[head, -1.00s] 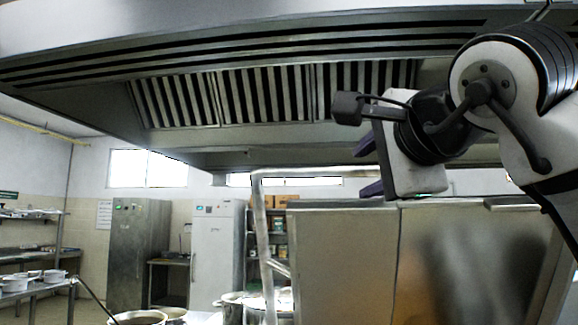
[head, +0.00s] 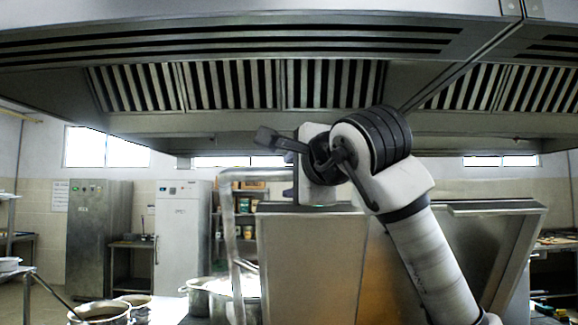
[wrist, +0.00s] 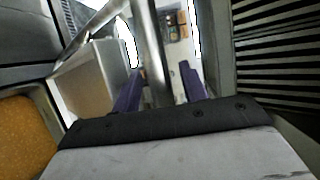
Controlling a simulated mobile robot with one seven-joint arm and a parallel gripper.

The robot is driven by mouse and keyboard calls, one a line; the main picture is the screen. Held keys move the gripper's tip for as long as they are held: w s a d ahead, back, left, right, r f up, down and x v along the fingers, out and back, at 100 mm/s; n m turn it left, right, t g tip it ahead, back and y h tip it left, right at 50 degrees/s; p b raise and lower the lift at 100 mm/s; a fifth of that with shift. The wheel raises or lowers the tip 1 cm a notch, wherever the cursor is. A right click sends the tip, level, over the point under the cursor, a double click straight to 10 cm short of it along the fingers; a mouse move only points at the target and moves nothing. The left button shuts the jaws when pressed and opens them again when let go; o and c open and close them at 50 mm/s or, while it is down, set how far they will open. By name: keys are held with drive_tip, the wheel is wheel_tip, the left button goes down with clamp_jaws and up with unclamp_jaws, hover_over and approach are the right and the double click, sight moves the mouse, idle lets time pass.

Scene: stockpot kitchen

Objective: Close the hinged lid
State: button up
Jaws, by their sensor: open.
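The hinged lid (head: 310,265) is a large steel panel standing raised, its front face toward me with a blurred orange reflection. A bent tubular handle (head: 229,205) sticks out at its left; a tube also shows in the wrist view (wrist: 149,45). My gripper (wrist: 158,70) is open, with its two purple fingers apart. In the wrist view the tube runs between the fingers, but I cannot tell whether it touches them. In the head view my gripper is at the lid's upper left, near the handle's top, its fingertips mostly hidden. My forearm covers part of the lid.
A slatted extractor hood (head: 235,85) hangs low above my arm. Large pots (head: 100,312) stand at lower left. A white fridge (head: 182,235) and a grey cabinet (head: 97,245) stand at the back left. A counter (head: 555,245) is at the right.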

drive_tip(key=shift+x, duration=0.9)
drive_tip(key=shift+c, duration=0.2)
clamp_jaws()
